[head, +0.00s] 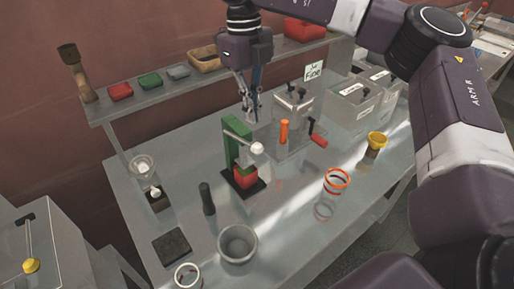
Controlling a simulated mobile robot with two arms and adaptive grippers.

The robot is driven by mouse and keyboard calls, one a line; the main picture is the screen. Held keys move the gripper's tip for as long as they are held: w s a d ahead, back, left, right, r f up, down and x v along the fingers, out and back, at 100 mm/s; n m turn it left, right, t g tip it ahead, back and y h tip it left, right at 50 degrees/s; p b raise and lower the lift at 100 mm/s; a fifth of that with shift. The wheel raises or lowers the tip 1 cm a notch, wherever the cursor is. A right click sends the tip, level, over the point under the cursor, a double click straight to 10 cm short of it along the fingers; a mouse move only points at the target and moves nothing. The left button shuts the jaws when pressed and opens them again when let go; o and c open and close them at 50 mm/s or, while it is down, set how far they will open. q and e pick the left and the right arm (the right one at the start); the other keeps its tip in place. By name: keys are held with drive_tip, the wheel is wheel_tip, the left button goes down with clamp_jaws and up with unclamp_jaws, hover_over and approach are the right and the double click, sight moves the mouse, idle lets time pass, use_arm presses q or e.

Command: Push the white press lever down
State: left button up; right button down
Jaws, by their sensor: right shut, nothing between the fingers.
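The press has a green upright frame (233,141) on a dark base, and a red block (245,177) sits low in it. Its white lever (257,148) is an arm ending in a round white knob, pointing right and slightly downward from the top of the frame. My right gripper (251,117) hangs over the table, pointing down, shut and empty. In the picture its fingertips are just above the lever; I cannot tell how far apart they are in depth. My left gripper is not in view.
An orange-handled tool (284,132) and a metal box (293,100) stand right of the press. A black cylinder (207,198) stands to its left. A grey bowl (237,244), an orange ring (337,179) and a yellow funnel (377,140) are nearer the front. A shelf (130,112) runs behind.

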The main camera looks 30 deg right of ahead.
drive_tip(key=shift+s+d+f+b, duration=0.1)
drive_tip(key=shift+s+f+b, duration=0.1)
drive_tip(key=shift+f+b, duration=1.3)
drive_tip(key=shift+s+f+b, duration=0.15)
drive_tip(key=shift+f+b, duration=0.8)
drive_tip(key=shift+f, duration=1.15)
